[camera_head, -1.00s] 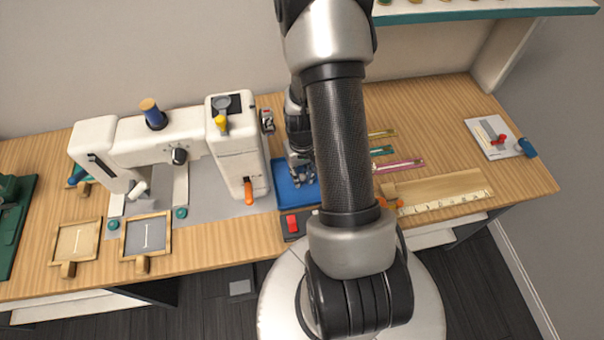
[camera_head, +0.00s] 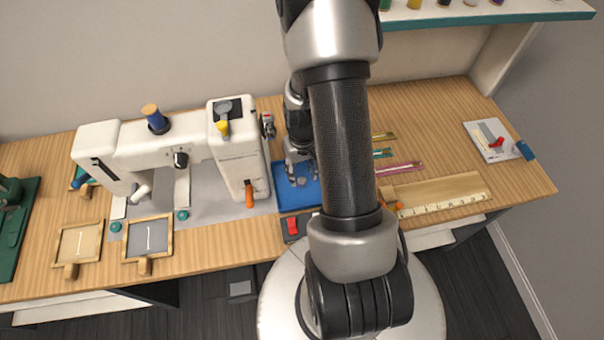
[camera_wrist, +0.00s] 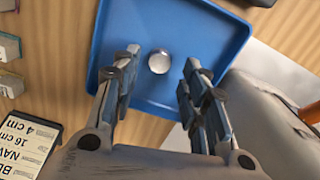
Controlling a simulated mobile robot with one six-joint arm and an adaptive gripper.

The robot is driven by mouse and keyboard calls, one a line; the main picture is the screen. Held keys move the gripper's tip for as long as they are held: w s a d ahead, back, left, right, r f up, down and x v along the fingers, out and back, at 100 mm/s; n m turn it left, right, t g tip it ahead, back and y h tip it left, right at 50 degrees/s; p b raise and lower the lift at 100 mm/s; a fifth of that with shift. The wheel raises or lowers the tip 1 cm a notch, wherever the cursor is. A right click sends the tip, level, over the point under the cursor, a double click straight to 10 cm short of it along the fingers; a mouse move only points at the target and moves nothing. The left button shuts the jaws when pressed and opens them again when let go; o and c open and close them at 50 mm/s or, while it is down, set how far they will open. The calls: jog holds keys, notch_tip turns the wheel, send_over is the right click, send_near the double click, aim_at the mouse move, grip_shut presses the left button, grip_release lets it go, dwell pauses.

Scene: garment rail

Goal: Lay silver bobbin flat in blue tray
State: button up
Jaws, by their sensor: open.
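The silver bobbin (camera_wrist: 159,61) rests in the blue tray (camera_wrist: 215,35), its round face toward the wrist camera, and appears to lie flat on the tray floor. My gripper (camera_wrist: 162,59) is open, with one finger on each side of the bobbin in the wrist view and visible gaps to both. In the head view, the blue tray (camera_head: 287,199) is beside the sewing machine, and my gripper (camera_head: 298,158) is over its back part. My arm hides the tray's right side there. A small silver spot in the tray looks like the bobbin (camera_head: 301,181).
A white sewing machine (camera_head: 235,155) stands close left of the tray. A red switch on a dark box (camera_head: 293,226) is in front. A ruler (camera_head: 445,204) and coloured strips lie to the right. A labelled card (camera_wrist: 25,145) and small blocks show in the wrist view.

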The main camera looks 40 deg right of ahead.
aim_at(302, 181)
notch_tip(302, 181, up, 9)
jog(key=p, duration=0.2)
jog(key=shift+p, duration=0.35)
jog(key=shift+f, duration=0.1)
